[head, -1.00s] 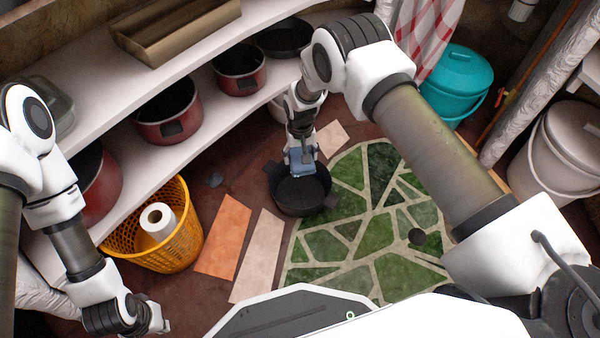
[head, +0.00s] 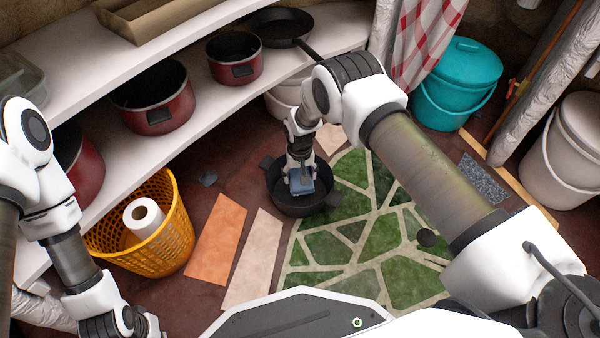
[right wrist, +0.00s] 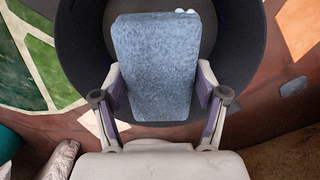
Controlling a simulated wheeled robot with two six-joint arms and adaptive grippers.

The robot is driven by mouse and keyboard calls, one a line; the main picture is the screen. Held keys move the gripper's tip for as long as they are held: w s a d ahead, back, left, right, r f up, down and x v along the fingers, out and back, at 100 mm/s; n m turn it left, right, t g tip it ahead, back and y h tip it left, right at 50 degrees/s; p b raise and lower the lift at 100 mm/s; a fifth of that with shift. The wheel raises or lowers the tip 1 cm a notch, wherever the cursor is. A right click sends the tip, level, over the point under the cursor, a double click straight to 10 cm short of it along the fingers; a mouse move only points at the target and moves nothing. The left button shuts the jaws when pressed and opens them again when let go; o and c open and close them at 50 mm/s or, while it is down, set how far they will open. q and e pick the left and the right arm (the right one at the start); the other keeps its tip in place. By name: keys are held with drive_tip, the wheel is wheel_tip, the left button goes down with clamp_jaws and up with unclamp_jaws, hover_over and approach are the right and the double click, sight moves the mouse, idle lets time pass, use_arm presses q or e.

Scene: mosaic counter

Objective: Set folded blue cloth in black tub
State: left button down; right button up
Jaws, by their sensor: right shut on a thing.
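The folded blue cloth (right wrist: 157,66) is held between the two fingers of my right gripper (right wrist: 160,98), which is shut on it. In the head view the cloth (head: 301,181) shows under my right gripper (head: 301,190), inside the outline of the black tub (head: 290,208). The tub (right wrist: 232,70) lies behind and around the cloth in the right wrist view. I cannot tell whether the cloth touches the tub floor. My left gripper (head: 148,325) is at the lower left, away from the cloth and tub; its fingers are not clear.
An orange tile (head: 215,240) and a pale tile (head: 252,260) lie left of the tub. A yellow basket (head: 160,235) with a paper roll (head: 143,217) stands further left. Shelves with red pots (head: 152,98) are behind. A green mosaic (head: 350,235) spreads to the right.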

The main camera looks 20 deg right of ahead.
drive_tip(key=shift+f, duration=0.55)
drive_tip(key=o, duration=1.3)
drive_tip(key=shift+o, duration=0.2)
drive_tip(key=shift+r, duration=0.1)
wheel_tip(320, 180, up, 7)
drive_tip(key=p, duration=0.5)
drive_tip(key=shift+r, duration=0.15)
drive_tip(key=shift+f, duration=0.2)
